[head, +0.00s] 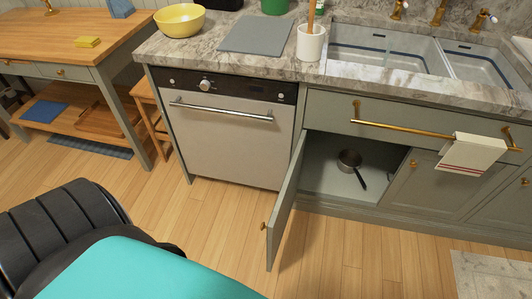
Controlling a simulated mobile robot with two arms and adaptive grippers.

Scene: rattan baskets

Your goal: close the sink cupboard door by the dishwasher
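The sink cupboard door (286,208) by the dishwasher (232,142) stands open. It is a grey-green panel, hinged on its dishwasher side and swung out over the floor. A small brass knob (263,226) is near its free edge. The cupboard opening (322,165) shows a pale interior with a dark saucepan (348,160) inside, its handle pointing toward the front. Neither of my grippers is in view.
A brass rail (400,128) with a striped towel (470,153) runs above the opening. The neighbouring cupboard door (432,187) is shut. A wooden-topped table (60,40) and a stool (150,115) stand left. Floor before the door is clear; a pale rug (490,274) lies right.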

